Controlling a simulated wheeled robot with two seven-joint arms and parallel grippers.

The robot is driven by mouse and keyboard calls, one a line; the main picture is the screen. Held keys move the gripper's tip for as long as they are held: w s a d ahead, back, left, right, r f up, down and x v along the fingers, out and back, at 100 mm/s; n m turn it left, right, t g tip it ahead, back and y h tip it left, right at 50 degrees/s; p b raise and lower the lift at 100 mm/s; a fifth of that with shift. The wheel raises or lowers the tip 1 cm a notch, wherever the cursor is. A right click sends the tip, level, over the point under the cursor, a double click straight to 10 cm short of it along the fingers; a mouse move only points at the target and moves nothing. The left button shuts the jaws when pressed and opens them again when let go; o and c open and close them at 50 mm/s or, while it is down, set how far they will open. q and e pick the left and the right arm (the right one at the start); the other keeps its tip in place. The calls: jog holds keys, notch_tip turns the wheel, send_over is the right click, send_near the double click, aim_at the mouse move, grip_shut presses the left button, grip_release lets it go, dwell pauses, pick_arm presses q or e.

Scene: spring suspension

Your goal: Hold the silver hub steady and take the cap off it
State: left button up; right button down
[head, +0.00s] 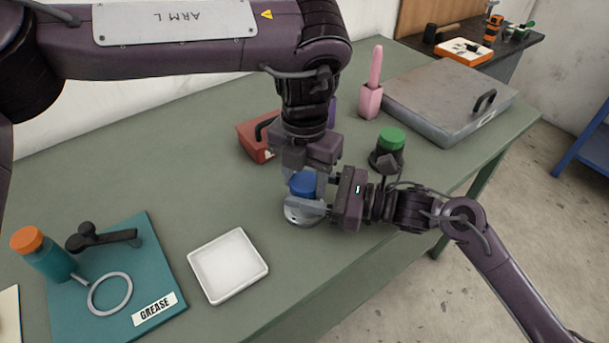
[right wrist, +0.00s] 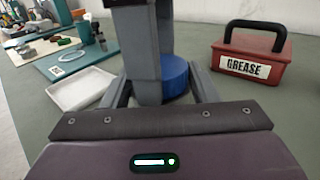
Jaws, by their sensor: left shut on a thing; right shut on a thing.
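The silver hub (head: 297,216) stands on the green table, mostly hidden by my grippers. The blue cap (head: 303,184) sits at its top, and it also shows in the right wrist view (right wrist: 175,76). My left gripper (head: 305,172) comes straight down from above and is shut on the blue cap. My right gripper (head: 318,207) comes in from the right, low down, and is shut on the hub. In the right wrist view its fingers reach to either side below the cap; the hub itself is hidden there.
An empty white tray (head: 206,281) lies left of the hub. A teal grease mat (head: 123,310) holds a ring tool, a black handle and an orange-capped bottle. Behind stand a red box (head: 250,139), a green-topped jar (head: 391,139), a pink holder (head: 370,100) and a grey metal case (head: 430,97).

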pick_arm(q)
jog(key=n, duration=0.5)
jog(key=shift+d+n, duration=0.15)
jog(key=shift+n, duration=0.25)
jog(key=n, duration=0.3)
jog(key=o, duration=1.1)
jog(key=shift+r, duration=0.15)
